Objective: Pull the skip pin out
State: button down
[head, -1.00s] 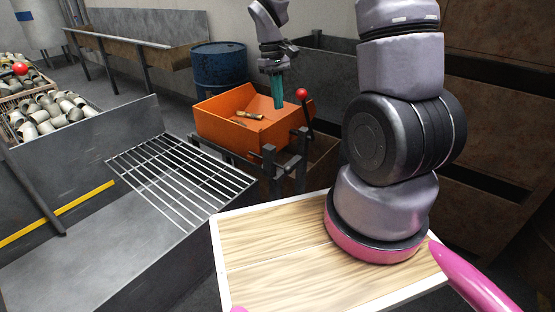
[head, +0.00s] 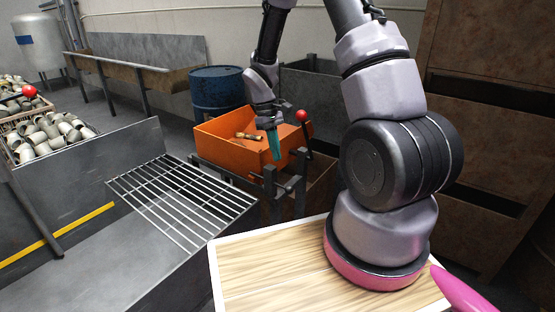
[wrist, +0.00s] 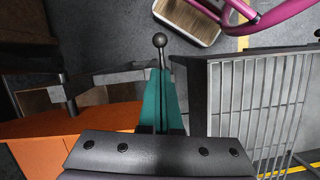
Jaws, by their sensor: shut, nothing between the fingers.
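The orange skip (head: 232,149) sits on a dark frame, and its edge shows at the left of the wrist view (wrist: 35,126). My gripper (head: 275,146) points down at the skip's near right side. Its teal fingers (wrist: 160,92) are together and hold nothing. Just past the fingertips in the wrist view is a dark ball knob (wrist: 160,40) on a thin stem, which looks like the pin. The fingers hide the lower stem, and I cannot tell whether they touch it. I cannot make out this knob in the head view.
A lever with a red ball (head: 301,116) stands right of the gripper. Dark frame posts (head: 270,185) rise near the skip. A barred grate (head: 180,200) lies left of it. A blue drum (head: 217,91) stands behind. A small brownish part (head: 247,135) lies in the skip.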

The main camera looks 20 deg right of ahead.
jog(key=x, duration=0.8)
jog(key=shift+f, duration=0.1)
jog(key=s+d, duration=0.1)
jog(key=s, duration=0.1)
jog(key=s+d, duration=0.2)
jog(key=shift+s, duration=0.15)
